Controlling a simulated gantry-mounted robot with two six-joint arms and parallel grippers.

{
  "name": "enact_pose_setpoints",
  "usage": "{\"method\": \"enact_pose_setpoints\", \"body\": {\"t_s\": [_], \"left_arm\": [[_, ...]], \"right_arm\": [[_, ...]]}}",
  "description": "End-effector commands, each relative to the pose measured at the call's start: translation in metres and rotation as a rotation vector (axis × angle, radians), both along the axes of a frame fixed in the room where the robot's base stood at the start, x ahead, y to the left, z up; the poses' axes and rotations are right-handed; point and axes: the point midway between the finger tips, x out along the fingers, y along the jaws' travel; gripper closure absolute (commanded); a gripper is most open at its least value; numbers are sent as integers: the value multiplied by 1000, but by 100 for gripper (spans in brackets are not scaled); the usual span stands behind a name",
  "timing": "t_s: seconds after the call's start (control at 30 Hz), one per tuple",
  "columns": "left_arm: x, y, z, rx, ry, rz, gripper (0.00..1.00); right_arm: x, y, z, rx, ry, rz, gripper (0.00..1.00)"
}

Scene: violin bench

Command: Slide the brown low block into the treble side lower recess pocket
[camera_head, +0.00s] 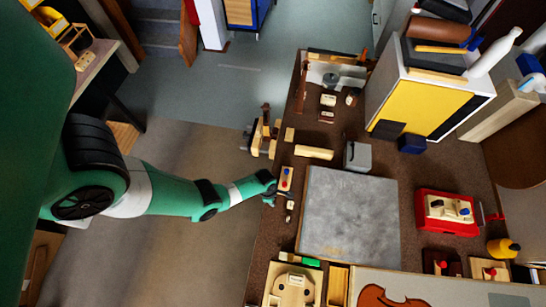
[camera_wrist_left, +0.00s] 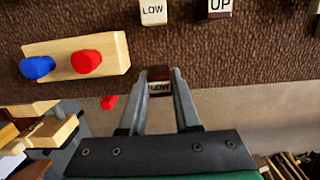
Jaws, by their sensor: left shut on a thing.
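My left gripper (camera_wrist_left: 159,88) is shut on the brown low block (camera_wrist_left: 159,73). The block has a dark brown top and a pale face marked LOW, and sits between the fingertips at the bench edge in the left wrist view. In the head view my left gripper (camera_head: 271,197) is at the bench's left edge, beside the small blocks; the held block is too small to make out there. A pale wooden form (camera_head: 290,289) lies at the bottom of the bench. I cannot make out its treble side lower recess pocket. My right gripper is not in view.
A pale LOW block (camera_wrist_left: 153,12) and a dark UP block (camera_wrist_left: 220,9) stand beyond the gripper. A wooden board with a red and a blue knob (camera_wrist_left: 112,52) lies to their left. A grey slab (camera_head: 350,214) covers the bench middle. A green item (camera_head: 305,261) lies near the form.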

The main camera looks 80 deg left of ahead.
Motion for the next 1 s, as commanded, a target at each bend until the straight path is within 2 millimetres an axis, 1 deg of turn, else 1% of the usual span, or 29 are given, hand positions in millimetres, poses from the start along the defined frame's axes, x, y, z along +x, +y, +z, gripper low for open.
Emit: {"method": "enact_pose_setpoints", "body": {"t_s": [0.03,0.07,0.17,0.33,0.4,0.5,0.63,0.7,0.8,1.0], "left_arm": [[0,0,17,1,0,0,100],[0,0,23,0,0,0,100],[-16,-5,44,-1,3,1,100],[-50,-16,90,-1,3,2,100],[-72,-23,92,-2,4,3,100],[-97,-31,102,-2,3,4,100],[-120,-39,109,-2,2,3,100],[-127,-41,112,-1,1,3,100],[-133,-43,114,-1,1,1,100],[-135,-44,113,0,1,23,100]], "right_arm": [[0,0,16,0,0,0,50],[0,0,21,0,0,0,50],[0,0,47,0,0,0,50],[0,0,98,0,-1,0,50],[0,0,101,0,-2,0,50],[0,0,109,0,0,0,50],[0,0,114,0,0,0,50],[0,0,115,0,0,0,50],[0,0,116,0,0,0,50],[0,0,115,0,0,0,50]]}}
